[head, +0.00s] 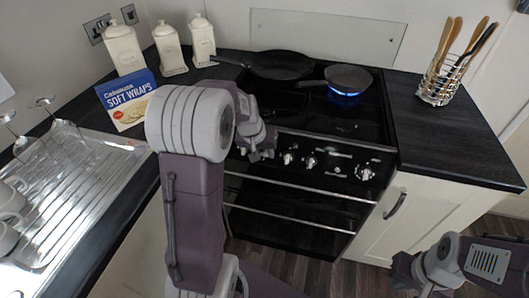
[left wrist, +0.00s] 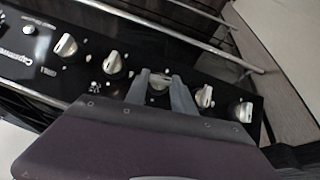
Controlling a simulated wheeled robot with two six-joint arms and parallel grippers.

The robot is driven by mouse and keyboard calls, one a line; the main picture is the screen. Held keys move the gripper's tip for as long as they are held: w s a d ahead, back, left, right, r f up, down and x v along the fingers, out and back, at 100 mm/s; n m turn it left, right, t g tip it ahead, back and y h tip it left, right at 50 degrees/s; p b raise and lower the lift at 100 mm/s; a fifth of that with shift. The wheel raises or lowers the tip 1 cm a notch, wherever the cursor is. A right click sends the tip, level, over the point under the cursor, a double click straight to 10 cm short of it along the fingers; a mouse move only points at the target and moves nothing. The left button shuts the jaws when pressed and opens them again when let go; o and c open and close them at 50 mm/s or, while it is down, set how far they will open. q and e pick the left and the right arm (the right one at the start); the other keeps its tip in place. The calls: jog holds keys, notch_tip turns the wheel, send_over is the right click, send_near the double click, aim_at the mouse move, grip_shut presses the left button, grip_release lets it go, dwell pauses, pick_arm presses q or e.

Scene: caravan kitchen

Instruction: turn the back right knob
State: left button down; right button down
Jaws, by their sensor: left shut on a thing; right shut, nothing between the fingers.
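The stove's front panel carries a row of silver knobs, with two bare ones (head: 288,158) (head: 310,162) left of centre and one (head: 365,173) at the right. My left gripper (head: 268,155) is at the panel, partly hidden behind its own arm. In the left wrist view its fingers are shut on one silver knob (left wrist: 159,82), with other knobs on both sides. A blue glow shows under the small pan (head: 348,77) at the back right of the hob. My right arm shows at the lower right, but its fingertips are not visible.
A wide black pan (head: 282,65) sits at the back left of the hob. Canisters (head: 168,48) and a soft wraps box (head: 127,101) stand left. A utensil rack (head: 440,80) stands right. Oven rails (head: 300,218) run below the knobs.

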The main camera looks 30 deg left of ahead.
pick_arm(q)
jog(key=n+h+b, duration=0.1)
jog(key=h+b, duration=0.1)
jog(key=b, duration=0.1)
jog(key=shift+s+a+f+n+t+b, duration=0.1)
jog(key=shift+a+f+n+t+b, duration=0.1)
jog(key=shift+f+n+t+b, duration=0.15)
jog(key=shift+a+r+n+t+h+b, duration=0.15)
jog(key=shift+n+t+h+b, duration=0.3)
jog(key=shift+n+h+b, duration=0.65)
jog(key=shift+y, duration=0.3)
jog(key=c, duration=1.1)
grip_release()
jog(key=shift+o, duration=0.2)
jog(key=shift+s+r, duration=0.1)
jog(key=shift+r, duration=0.05)
jog(key=p+v, duration=0.2)
jog(key=v, duration=0.6)
jog(key=shift+s+r, duration=0.25)
jog(key=shift+r, duration=0.05)
jog(key=shift+a, duration=0.15)
